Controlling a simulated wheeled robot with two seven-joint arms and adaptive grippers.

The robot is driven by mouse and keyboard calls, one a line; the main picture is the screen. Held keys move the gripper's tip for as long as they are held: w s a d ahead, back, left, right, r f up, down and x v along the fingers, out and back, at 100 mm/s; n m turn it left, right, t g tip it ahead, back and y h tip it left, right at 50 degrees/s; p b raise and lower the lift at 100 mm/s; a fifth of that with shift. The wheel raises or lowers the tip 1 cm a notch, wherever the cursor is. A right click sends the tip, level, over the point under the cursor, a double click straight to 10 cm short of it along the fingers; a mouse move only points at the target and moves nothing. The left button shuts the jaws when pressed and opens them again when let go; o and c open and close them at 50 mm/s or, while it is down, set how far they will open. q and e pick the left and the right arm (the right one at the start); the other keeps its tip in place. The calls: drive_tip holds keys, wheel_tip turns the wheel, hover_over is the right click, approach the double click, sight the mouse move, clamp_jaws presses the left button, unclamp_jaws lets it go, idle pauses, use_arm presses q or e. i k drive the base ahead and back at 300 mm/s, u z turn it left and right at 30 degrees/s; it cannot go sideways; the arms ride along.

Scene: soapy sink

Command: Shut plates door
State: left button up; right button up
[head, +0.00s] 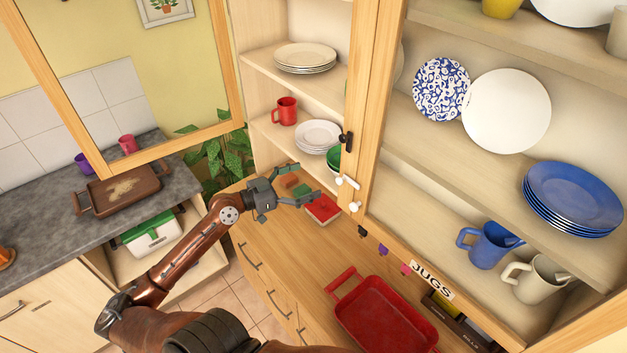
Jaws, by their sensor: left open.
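A wood-framed glass door (228,62) stands swung wide open at the left of the wall cabinet. The cabinet's left section is exposed, with a stack of white plates (305,56) on one shelf and more white plates (318,134) below. No plates label shows on the open door. My left gripper (306,184) is open and empty, in front of the cabinet's lower left section. It is to the right of the open door and apart from it. My right gripper is out of view.
The right cabinet section, labelled JUGS (432,280), holds blue plates (573,198) and jugs. White knobs (347,182) stick out near the middle post. A red tray (384,318) lies on the wooden counter (290,248). A brown tray (121,190) sits on the grey worktop.

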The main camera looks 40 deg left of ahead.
sight(10, 17)
drive_tip(key=u, duration=1.25)
